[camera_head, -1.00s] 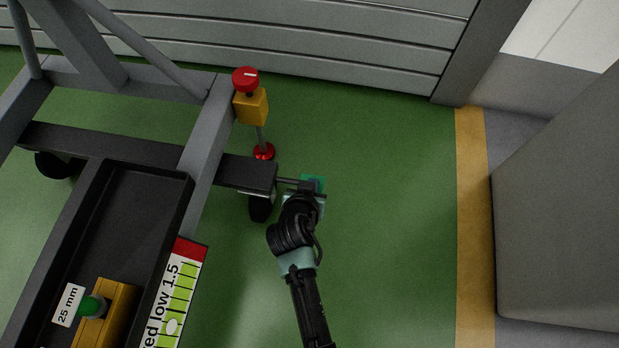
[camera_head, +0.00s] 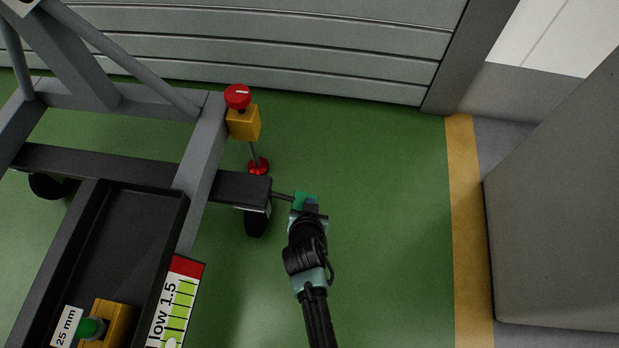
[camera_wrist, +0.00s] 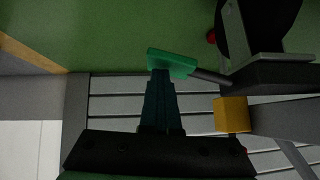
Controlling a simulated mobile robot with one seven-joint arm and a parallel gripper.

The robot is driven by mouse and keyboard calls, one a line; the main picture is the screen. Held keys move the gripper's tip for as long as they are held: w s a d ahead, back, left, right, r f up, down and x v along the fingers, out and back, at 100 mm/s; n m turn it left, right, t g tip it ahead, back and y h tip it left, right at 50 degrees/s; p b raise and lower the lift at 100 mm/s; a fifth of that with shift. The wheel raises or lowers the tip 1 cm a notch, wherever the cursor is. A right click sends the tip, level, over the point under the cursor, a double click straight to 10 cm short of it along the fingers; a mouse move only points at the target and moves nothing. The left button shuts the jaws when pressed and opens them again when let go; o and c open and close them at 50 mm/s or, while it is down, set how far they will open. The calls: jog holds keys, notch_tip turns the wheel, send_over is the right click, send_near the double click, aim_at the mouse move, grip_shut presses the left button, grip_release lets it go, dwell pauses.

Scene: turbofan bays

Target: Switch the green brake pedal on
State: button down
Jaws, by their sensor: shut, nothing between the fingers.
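The green brake pedal (camera_head: 304,199) sticks out on a thin dark rod from the end of the cart's dark crossbar, beside a black wheel. In the wrist view the green pedal (camera_wrist: 172,62) lies right at the tips of my gripper (camera_wrist: 161,74). The fingers are shut together with nothing between them, and their tips meet or nearly meet the pedal's near edge. I cannot tell whether they press on it. In the head view my gripper (camera_head: 310,209) is at the pedal's near side and hides part of it.
A grey cart frame (camera_head: 199,150) with a black tray (camera_head: 120,235) fills the left. A grey block (camera_head: 560,220) stands at right. Green floor between them is clear.

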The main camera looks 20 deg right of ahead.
jog(key=shift+f, duration=0.1)
jog(key=r+p, duration=0.3)
jog(key=s+d+r+p, duration=0.1)
jog(key=r+p, duration=0.1)
jog(key=shift+r, duration=0.1)
jog(key=p+v, duration=0.5)
jog(key=v, duration=0.4)
jog(key=shift+s+d+f, duration=0.25)
jog(key=shift+s+d, duration=0.1)
